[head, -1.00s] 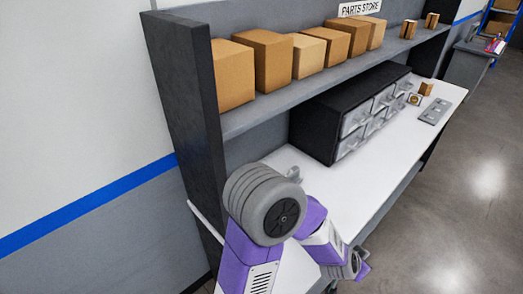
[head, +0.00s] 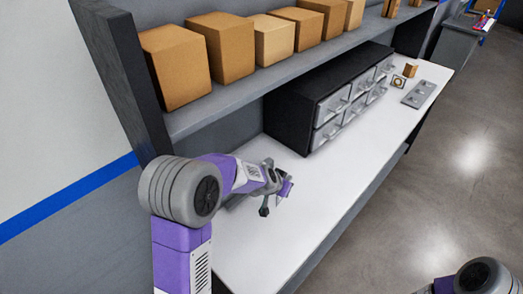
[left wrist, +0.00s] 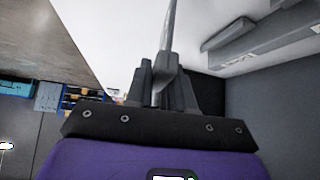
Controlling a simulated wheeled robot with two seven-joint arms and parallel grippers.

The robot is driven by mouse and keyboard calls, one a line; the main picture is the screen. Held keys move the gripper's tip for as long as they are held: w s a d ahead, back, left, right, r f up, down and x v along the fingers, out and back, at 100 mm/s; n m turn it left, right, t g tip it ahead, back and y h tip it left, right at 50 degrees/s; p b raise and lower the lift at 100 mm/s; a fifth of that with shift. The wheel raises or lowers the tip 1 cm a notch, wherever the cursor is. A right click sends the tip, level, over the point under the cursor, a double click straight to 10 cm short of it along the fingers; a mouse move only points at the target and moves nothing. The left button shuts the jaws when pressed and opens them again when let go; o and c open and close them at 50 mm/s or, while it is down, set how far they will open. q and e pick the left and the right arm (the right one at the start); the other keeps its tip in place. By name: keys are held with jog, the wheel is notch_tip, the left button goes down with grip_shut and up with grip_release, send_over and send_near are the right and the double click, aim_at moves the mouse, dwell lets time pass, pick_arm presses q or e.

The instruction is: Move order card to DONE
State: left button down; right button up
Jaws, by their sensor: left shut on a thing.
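My left gripper (head: 279,190) is over the near part of the white worktop (head: 290,225), in front of the black drawer cabinet. In the left wrist view, its fingers (left wrist: 160,85) are shut on a thin grey flat thing, seen nearly edge-on, that I take to be the order card (left wrist: 168,40). It sticks out beyond the fingertips; its face and any print are hidden. No DONE marking is readable in either view. My right gripper is out of view; only a part of my right arm shows at the lower right of the head view.
The black cabinet (head: 290,118) with clear drawers stands at the back of the worktop. A grey plate (head: 419,94) and a small brown box (head: 410,70) lie at its far end. A shelf (head: 225,108) with several cardboard boxes hangs above. Floor (head: 440,180) is open at right.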

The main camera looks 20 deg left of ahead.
pick_arm(q)
jog(key=w+a+r+m+h, duration=0.1)
jog(key=w+a+r+m, duration=0.15)
jog(key=w+a, duration=0.75)
jog(key=shift+n, duration=0.25)
jog(key=f+b, duration=0.1)
jog(key=a+f+b, duration=0.1)
jog(key=s+f+b, duration=0.1)
jog(key=b, duration=0.1)
jog(key=shift+a+f, duration=0.15)
jog(key=shift+f, duration=0.25)
jog(key=shift+f+b, duration=0.15)
jog(key=shift+b, duration=0.25)
jog(key=shift+f+b, duration=0.2)
jog(key=shift+b, duration=0.2)
